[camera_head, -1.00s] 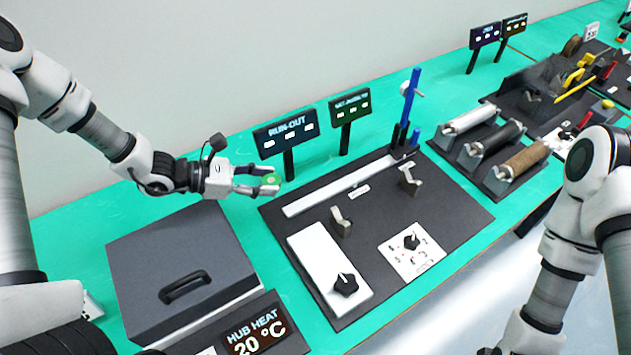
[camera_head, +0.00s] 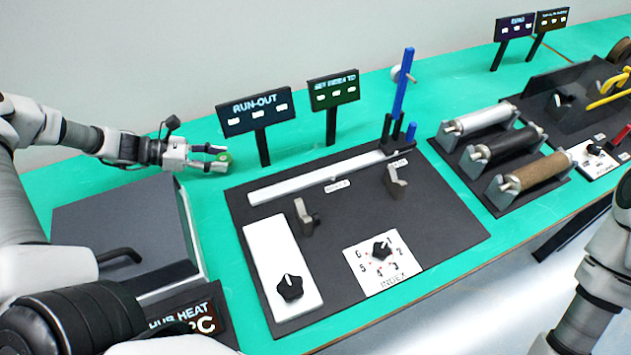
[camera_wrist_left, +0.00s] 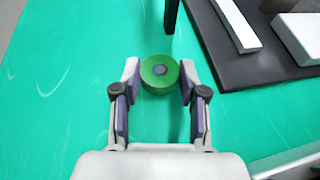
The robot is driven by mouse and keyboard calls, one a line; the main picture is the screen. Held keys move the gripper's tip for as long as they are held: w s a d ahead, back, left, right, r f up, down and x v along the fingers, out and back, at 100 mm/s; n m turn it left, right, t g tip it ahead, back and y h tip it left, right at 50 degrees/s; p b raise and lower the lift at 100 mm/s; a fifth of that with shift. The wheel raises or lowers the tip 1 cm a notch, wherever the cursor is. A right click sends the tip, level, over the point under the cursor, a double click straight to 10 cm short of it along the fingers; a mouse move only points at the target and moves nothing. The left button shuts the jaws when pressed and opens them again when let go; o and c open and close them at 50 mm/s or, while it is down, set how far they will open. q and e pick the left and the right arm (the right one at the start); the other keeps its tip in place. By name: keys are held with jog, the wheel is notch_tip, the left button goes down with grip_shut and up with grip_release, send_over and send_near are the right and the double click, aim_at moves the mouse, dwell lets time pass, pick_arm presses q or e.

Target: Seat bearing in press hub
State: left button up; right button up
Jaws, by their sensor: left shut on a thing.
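My left gripper (camera_head: 222,160) is shut on a small green round piece (camera_head: 227,158), which may be the bearing. In the left wrist view the green piece (camera_wrist_left: 160,73) has a dark grey centre and sits between the two fingertips (camera_wrist_left: 160,78). The gripper holds it left of the RUN-OUT sign, past the far edge of the black fixture board. A HUB HEAT display (camera_head: 185,322) stands at the front of a grey box (camera_head: 135,215) with a black handle. My left arm hides part of both. I cannot identify the press hub. My right gripper is out of view.
The black board (camera_head: 440,215) carries a white rail (camera_head: 300,182), a white plate with a knob (camera_head: 262,250), metal brackets and an index dial (camera_head: 383,262). The RUN-OUT sign (camera_head: 256,112) stands behind it. Several rollers (camera_head: 485,118) lie right. Green table (camera_head: 190,142) is clear behind the box.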

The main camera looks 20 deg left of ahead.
pick_arm(q)
jog(key=b, duration=0.1)
send_near(286, 158)
jog(key=w+d, duration=0.2)
jog(key=d, duration=0.1)
jog(key=w+d, duration=0.1)
jog(key=d, duration=0.1)
jog(key=shift+w+r, duration=0.1)
jog(key=shift+w, duration=0.3)
jog(key=x, duration=0.3)
jog(key=shift+d+r, duration=0.1)
jog(key=shift+w+d+f, duration=0.1)
jog(key=shift+w+f, duration=0.05)
jog(key=shift+f, duration=0.3)
jog(key=o, duration=0.9)
